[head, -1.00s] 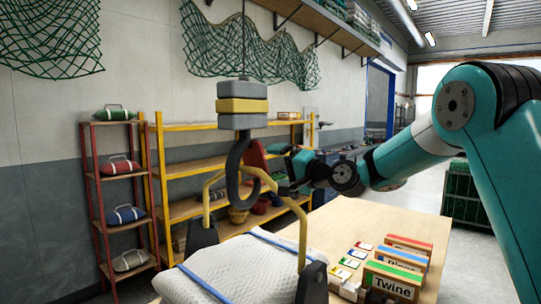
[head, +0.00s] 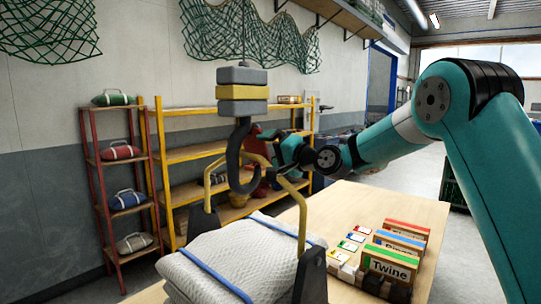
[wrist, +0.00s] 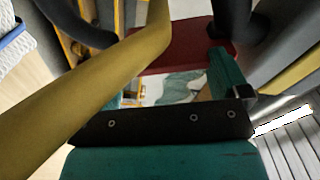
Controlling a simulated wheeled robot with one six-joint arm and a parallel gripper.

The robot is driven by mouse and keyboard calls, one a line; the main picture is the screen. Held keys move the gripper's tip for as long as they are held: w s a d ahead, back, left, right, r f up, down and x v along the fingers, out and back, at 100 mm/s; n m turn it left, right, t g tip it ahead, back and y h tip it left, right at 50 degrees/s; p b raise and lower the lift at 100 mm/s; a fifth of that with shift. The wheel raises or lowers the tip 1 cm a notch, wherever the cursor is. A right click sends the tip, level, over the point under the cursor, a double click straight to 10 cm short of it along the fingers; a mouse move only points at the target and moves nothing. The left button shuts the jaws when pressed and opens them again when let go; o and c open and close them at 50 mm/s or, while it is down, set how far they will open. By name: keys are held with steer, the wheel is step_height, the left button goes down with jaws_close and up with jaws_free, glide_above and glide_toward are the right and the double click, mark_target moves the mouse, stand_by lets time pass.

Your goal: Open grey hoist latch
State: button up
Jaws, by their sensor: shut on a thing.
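The hoist, a grey and yellow block (head: 242,92), hangs at the centre of the head view with a dark grey hook (head: 234,165) below. A red latch-like piece (head: 254,142) shows at the hook's right side. In the wrist view a red plate (wrist: 180,58) lies at the fingers. My gripper (head: 273,150) is right of the hook, shut on this red piece; the exact contact is partly hidden. A yellow bail (head: 302,215) rises from the net bundle beside the hook; it crosses the wrist view (wrist: 90,82) close to my gripper. Whether the hook's mouth is closed is unclear.
The white net bundle (head: 235,258) with blue straps lies on the wooden table (head: 345,205) below the hook. Twine boxes (head: 390,265) and small cards stand to its right. Yellow shelving (head: 190,155) and a red rack (head: 95,185) stand behind.

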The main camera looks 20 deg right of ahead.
steer(key=shift+w+d+r+n+b, duration=0.2)
steer(key=shift+d+n+b, duration=0.05)
steer(key=shift+n+b, duration=0.55)
steer(key=shift+w+d+r+n+b, duration=0.15)
steer(key=shift+d+n+b, duration=0.1)
steer(key=shift+n+b, duration=0.55)
steer(key=o, duration=0.9)
steer(key=shift+b+v, duration=3.9)
steer(key=shift+v, duration=4.85)
